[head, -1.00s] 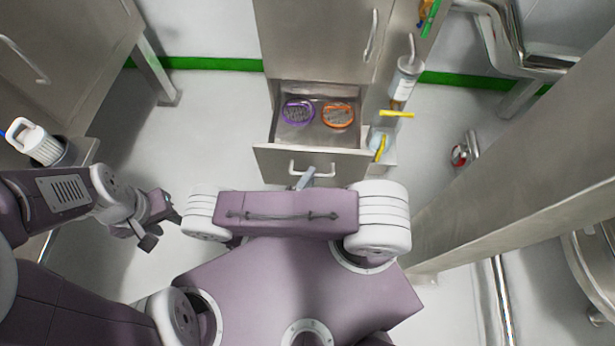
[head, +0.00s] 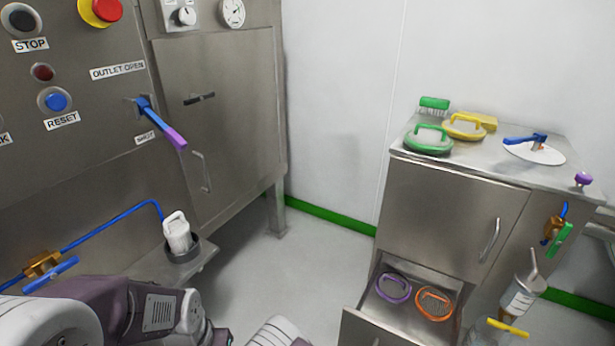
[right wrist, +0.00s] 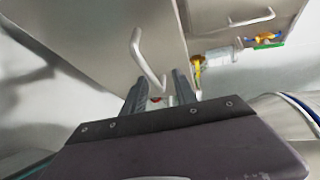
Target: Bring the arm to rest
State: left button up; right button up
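In the right wrist view my right gripper (right wrist: 158,92) shows two dark fingers set apart, with nothing seen clamped between them. A curved metal handle (right wrist: 145,60) on a grey panel lies just beyond the fingertips; I cannot tell whether they touch it. In the head view my right gripper is out of frame. My left forearm (head: 158,312) crosses the bottom left of the head view. Only a dark edge of the left hand shows at the bottom, and its fingers are hidden.
A cabinet (head: 447,215) stands at right with its lower drawer (head: 362,328) pulled open, holding a purple ring (head: 393,288) and an orange ring (head: 434,303). Green and yellow lids sit on top. A white-capped container (head: 177,233) stands near my left arm. Floor between is clear.

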notch_tip(320, 180, up, 8)
jog(key=w+d+r+m+g, duration=0.1)
jog(key=w+d+m+g, duration=0.2)
jog(key=m+g, duration=0.25)
jog(key=s+d+r+m+g+y+p, duration=0.2)
jog(key=s+d+r+m+g+y, duration=0.35)
jog(key=m, duration=0.85)
jog(key=s+a+r+m+t+y, duration=0.1)
jog(key=a+r+m+t+y, duration=0.2)
jog(key=a+m, duration=0.5)
jog(key=s+a+r+m+t+y, duration=0.1)
jog(key=a+m+t+y, duration=0.3)
jog(key=m, duration=0.8)
notch_tip(320, 180, up, 38)
jog(key=w+m+g+y+p, duration=0.1)
jog(key=p, duration=3.7)
jog(key=shift+d+m+g, duration=0.35)
jog(key=shift+g, duration=0.05)
